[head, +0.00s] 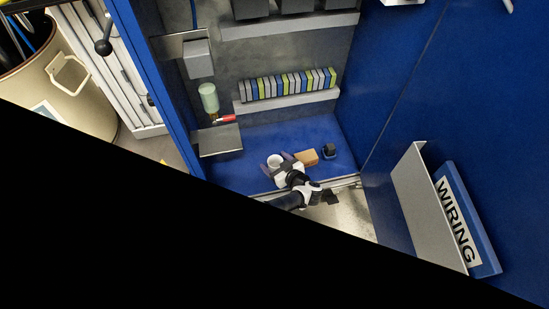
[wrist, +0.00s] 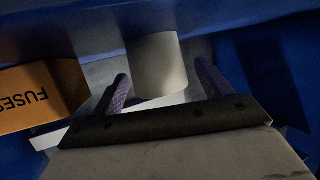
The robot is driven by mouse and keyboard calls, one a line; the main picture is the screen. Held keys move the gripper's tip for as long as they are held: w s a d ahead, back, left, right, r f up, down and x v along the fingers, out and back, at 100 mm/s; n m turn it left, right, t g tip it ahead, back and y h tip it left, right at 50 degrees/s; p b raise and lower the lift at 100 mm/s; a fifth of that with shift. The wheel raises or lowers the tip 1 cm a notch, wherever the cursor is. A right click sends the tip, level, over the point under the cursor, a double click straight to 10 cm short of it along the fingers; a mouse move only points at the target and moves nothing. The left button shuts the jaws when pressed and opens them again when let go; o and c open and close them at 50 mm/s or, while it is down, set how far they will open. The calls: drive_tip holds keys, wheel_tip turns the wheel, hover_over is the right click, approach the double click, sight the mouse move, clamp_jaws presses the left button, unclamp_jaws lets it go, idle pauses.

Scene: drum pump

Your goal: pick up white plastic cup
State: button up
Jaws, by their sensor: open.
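The white plastic cup (wrist: 157,66) stands upright just ahead of my gripper in the wrist view. In the head view the cup (head: 274,160) sits on the blue cabinet floor, at the tips of my gripper (head: 275,161). In the wrist view my gripper (wrist: 162,84) is open, with one purple finger on each side of the cup's near part. I cannot tell whether either finger touches it. A pale flat surface shows under and around the cup; its nature is unclear in the dark view.
An orange-brown box marked FUSES (wrist: 40,96) lies close beside the left finger; the head view shows it too (head: 306,157). A small dark object (head: 329,151) stands right of it. Blue walls enclose the space.

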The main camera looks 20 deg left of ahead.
drive_tip(key=shift+w+a, duration=0.1)
drive_tip(key=shift+a, duration=0.1)
drive_tip(key=c, duration=1.1)
drive_tip(key=shift+o, duration=0.2)
